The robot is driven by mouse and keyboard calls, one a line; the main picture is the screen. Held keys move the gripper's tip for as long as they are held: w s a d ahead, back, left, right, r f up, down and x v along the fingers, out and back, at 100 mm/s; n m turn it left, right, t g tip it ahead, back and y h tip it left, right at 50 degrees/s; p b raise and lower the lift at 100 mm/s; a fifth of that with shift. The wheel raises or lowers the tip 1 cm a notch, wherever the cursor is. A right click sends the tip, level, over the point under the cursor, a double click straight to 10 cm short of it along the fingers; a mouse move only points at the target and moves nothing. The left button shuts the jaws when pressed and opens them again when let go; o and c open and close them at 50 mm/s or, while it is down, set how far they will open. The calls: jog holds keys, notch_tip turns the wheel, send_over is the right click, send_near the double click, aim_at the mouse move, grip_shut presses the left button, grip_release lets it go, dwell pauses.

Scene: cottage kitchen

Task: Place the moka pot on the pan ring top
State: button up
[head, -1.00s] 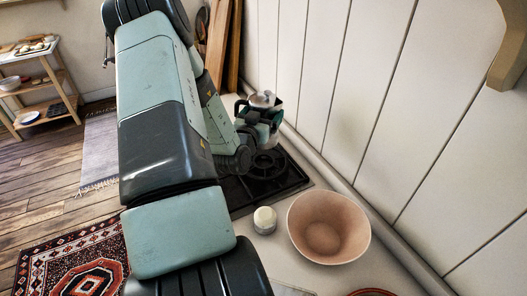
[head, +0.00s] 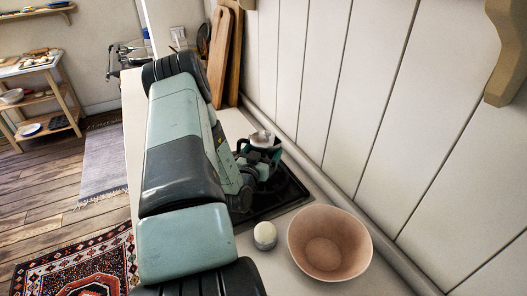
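The moka pot (head: 262,139) is a small silvery pot, seen in the head view past my arm, over the far part of the black hob (head: 286,196). My gripper (head: 266,154) is around its body and seems shut on it; the fingertips are hard to make out. The pot looks about upright. My gripper and arm hide its lower part, so I cannot tell whether its base touches the hob. The pan ring top under it is hidden too.
A pinkish bowl (head: 329,243) and a small white-topped jar (head: 265,235) stand on the counter in front of the hob. Wooden boards (head: 219,55) lean at the back. The panelled wall (head: 350,100) runs close along the right side.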

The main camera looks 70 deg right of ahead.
jog(key=o, duration=1.6)
jog(key=shift+f, duration=0.1)
jog(key=shift+o, duration=0.2)
jog(key=shift+a, duration=0.1)
jog(key=a, duration=1.1)
jog(key=shift+w+a, duration=0.4)
